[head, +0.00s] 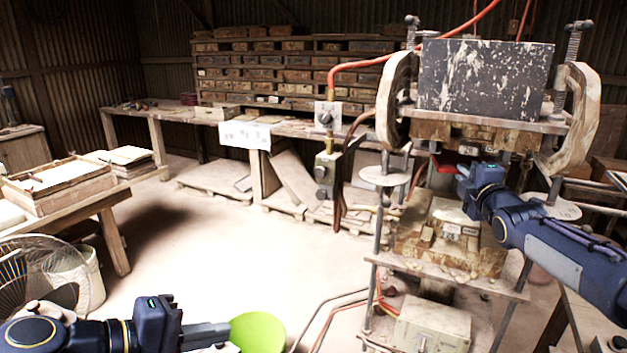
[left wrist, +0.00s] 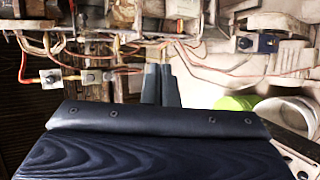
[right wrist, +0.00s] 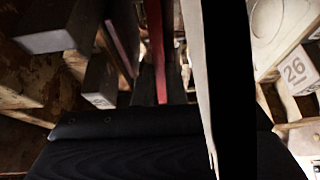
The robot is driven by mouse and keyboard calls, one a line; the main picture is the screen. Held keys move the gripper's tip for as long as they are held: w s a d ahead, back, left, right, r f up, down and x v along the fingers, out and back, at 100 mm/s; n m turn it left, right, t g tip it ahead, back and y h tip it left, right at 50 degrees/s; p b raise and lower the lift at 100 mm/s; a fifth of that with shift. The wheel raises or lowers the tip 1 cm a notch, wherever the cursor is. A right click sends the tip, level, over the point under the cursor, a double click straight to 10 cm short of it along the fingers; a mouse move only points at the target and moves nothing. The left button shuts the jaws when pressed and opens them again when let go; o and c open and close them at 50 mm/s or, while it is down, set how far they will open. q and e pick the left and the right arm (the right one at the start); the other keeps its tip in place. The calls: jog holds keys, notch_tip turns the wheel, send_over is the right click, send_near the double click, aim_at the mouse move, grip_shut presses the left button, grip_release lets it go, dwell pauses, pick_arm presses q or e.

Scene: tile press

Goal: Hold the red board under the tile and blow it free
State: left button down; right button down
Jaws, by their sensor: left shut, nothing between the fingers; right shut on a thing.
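The press stands at the right in the head view, with its upper die (head: 440,131) above the lower die (head: 450,232). My right gripper (head: 464,180) is between the dies, shut on the red board (head: 447,161), a small part of which shows beyond the fingers. The red board also shows edge-on in the right wrist view (right wrist: 157,45). I cannot make out the tile under the upper die. My left gripper (head: 228,332) is shut and empty, low at the front; its closed fingers show in the left wrist view (left wrist: 160,85).
An air valve (head: 324,118) with an orange hose stands left of the press. A green bowl (head: 258,335) is beside my left fingertips. A fan (head: 40,275) and a white bucket (head: 90,280) stand at the left. The floor in the middle is clear.

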aim_at(318, 174)
pick_arm(q)
jog(key=w+d+r+n+t+h, duration=0.1)
jog(key=w+d+r+n+t, duration=0.15)
jog(key=w+n, duration=0.4)
jog(key=w+d+r+n+t+h, duration=0.1)
jog(key=w+d+r+n+h, duration=0.2)
jog(key=w, duration=0.6)
jog(key=w+d+n+t+y, duration=0.1)
jog(key=w+n+t, duration=0.1)
jog(key=w+n, duration=0.3)
jog(key=w+d+f+n+t+y, duration=0.1)
jog(key=w+d+n+t+y, duration=0.1)
jog(key=w+n, duration=0.4)
jog(key=shift+w+d+f+y, duration=0.2)
jog(key=shift+w+d+y, duration=0.1)
jog(key=shift+w, duration=0.6)
jog(key=shift+t, duration=0.25)
jog(key=x, duration=1.4)
jog(key=shift+r, duration=0.1)
